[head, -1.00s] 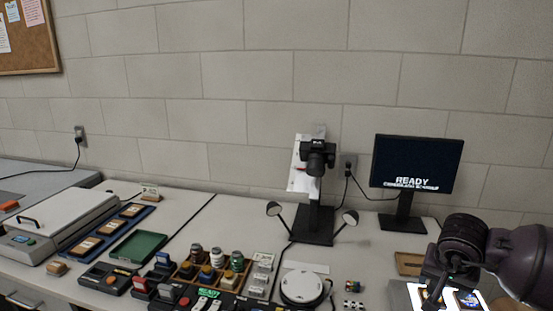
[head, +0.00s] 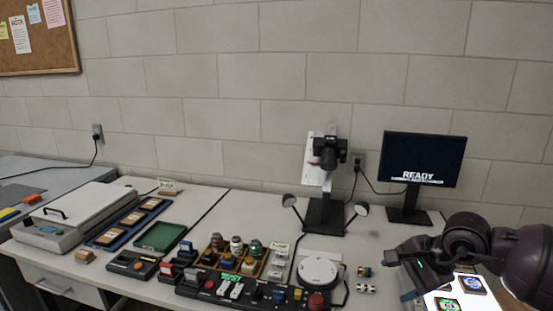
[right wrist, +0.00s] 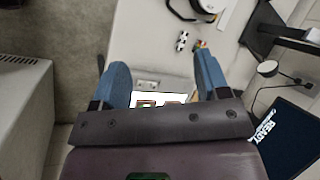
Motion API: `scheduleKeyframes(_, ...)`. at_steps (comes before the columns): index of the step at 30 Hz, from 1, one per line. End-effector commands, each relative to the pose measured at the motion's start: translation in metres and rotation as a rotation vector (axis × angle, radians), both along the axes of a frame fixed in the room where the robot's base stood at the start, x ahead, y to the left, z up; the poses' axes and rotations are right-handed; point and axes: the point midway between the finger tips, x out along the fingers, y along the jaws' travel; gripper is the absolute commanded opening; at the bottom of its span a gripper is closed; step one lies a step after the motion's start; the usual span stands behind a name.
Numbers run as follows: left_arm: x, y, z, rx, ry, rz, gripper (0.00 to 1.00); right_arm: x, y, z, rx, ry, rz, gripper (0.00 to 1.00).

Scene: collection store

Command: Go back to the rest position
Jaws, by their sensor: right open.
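My right gripper (head: 402,278) comes in from the right in the head view, above the bench near a lit white panel (head: 436,301). In the right wrist view its two blue fingers (right wrist: 163,88) stand wide apart with nothing between them. Beyond the fingers, the lit panel (right wrist: 172,98) shows with small square pieces on it. In the head view two square pieces, one with a green face (head: 447,304) and one with a blue face (head: 469,284), lie on the panel. My left gripper does not show.
A monitor (head: 424,160) reading READY and a camera stand (head: 325,213) with two lamps stand at the back. A white round disc (head: 317,271), a control panel (head: 232,291), a jar rack (head: 267,268), a green tray (head: 161,237) and a grey case (head: 66,222) fill the bench leftward.

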Motion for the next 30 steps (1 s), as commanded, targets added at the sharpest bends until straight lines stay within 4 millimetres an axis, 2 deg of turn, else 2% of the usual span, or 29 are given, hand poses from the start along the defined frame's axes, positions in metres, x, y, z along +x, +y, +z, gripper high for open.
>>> scheduleKeyframes(1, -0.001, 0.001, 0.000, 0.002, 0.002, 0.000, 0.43, -0.001, 0.021, 0.010, 0.146, 0.031, -0.045, 0.69)
scheduleKeyframes(3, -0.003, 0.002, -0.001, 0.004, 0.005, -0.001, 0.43, -0.004, 0.049, 0.023, 0.360, 0.101, -0.119, 0.69)
scheduleKeyframes(6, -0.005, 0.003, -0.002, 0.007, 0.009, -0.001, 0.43, -0.010, 0.081, 0.042, 0.662, 0.240, -0.233, 0.69)
scheduleKeyframes(9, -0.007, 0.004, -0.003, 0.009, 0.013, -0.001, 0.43, -0.014, 0.104, 0.060, 0.956, 0.416, -0.358, 0.69)
scheduleKeyframes(12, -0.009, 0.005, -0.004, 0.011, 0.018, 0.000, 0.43, -0.015, 0.116, 0.074, 1.237, 0.620, -0.498, 0.69)
scheduleKeyframes(16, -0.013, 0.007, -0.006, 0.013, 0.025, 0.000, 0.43, -0.012, 0.115, 0.081, 1.582, 0.916, -0.706, 0.69)
scheduleKeyframes(19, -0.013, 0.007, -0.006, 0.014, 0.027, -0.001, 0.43, -0.007, 0.104, 0.075, 1.833, 1.162, -0.886, 0.69)
scheduleKeyframes(22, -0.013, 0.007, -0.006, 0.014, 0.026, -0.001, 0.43, -0.004, 0.086, 0.054, 2.069, 1.417, -1.086, 0.69)
scheduleKeyframes(25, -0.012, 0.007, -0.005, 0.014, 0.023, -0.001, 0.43, -0.008, 0.065, 0.022, 2.282, 1.663, -1.298, 0.69)
scheduleKeyframes(26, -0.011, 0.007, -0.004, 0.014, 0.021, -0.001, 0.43, -0.010, 0.059, 0.011, -2.240, -1.656, 1.302, 0.69)
scheduleKeyframes(30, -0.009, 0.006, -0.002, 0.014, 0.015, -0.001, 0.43, -0.030, 0.034, -0.045, -1.864, -1.456, 1.192, 0.69)
